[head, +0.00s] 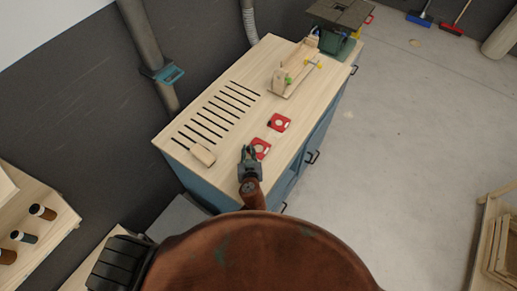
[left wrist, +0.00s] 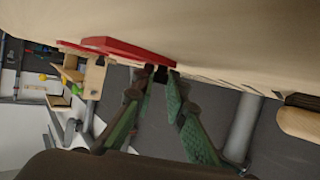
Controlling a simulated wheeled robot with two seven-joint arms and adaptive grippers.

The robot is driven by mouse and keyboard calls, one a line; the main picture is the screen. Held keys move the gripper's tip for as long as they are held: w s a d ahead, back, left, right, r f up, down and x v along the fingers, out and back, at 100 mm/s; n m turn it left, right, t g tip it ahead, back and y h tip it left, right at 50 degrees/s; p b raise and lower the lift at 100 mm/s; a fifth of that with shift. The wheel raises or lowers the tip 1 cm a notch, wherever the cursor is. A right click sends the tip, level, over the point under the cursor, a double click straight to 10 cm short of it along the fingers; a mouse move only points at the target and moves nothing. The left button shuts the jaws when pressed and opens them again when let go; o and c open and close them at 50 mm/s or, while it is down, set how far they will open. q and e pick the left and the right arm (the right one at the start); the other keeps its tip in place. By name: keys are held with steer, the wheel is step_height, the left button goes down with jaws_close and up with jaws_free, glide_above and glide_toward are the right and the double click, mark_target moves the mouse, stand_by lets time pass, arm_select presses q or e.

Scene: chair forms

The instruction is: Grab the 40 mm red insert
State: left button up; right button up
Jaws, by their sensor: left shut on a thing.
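Two flat red inserts with round holes lie on the light wooden bench top. The nearer red insert (head: 263,146) is at my left gripper (head: 249,150), and the farther red insert (head: 279,123) lies a little beyond it, to the right. No size marking is readable. In the left wrist view the green fingers of my left gripper (left wrist: 161,76) are shut on the edge of the nearer red insert (left wrist: 122,48), which appears to lie on the wood. The other insert shows partly behind it. My right gripper is not in view.
A row of dark slots (head: 212,115) runs along the bench top (head: 250,80), with a small wooden block (head: 203,154) at their near end. A wooden jig (head: 290,78) with green and yellow parts and a green machine (head: 338,28) stand farther back.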

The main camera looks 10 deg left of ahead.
arm_select(q)
jaws_close()
